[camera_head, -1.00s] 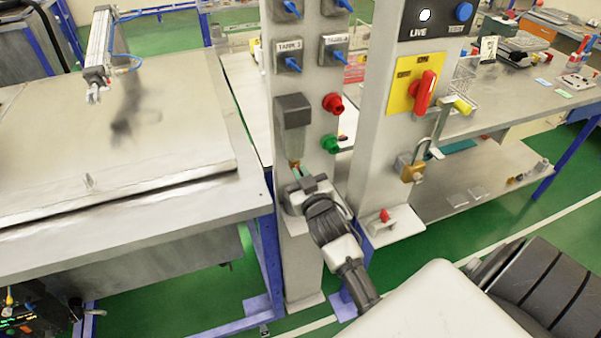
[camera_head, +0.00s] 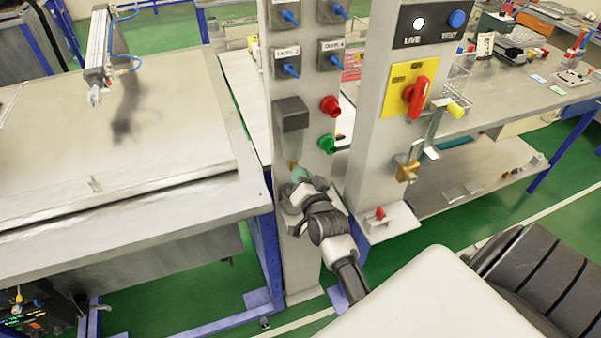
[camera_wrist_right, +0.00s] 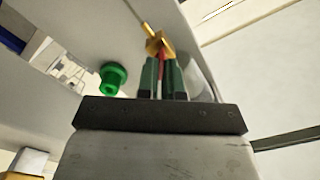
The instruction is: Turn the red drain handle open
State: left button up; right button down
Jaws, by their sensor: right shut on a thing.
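The red drain handle (camera_wrist_right: 162,64) shows in the right wrist view as a thin red strip between the green fingers of my right gripper (camera_wrist_right: 162,75). The fingers are shut on it and hide most of it. The brass drain valve (camera_wrist_right: 158,42) is just beyond the fingertips. In the head view the brass valve (camera_head: 293,165) hangs under a grey filter body (camera_head: 291,122) on the metal post. My right gripper (camera_head: 300,175) is just below it, reaching up from the lower right. The handle is hidden there by the gripper. My left gripper is not in view.
A green knob (camera_head: 327,142) and a red knob (camera_head: 330,105) stick out of the post close to the gripper. A second post to the right carries a red rotary switch (camera_head: 416,98) and a brass padlock (camera_head: 407,171). A metal table (camera_head: 230,205) stands left.

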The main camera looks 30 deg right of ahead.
jog(key=shift+m, duration=0.6)
jog(key=c, duration=1.6)
grip_release()
jog(key=shift+o, duration=0.2)
jog(key=b+v, duration=0.2)
jog(key=v, duration=0.9)
jog(key=shift+w+d+f, duration=0.1)
jog(key=shift+d+f, duration=0.05)
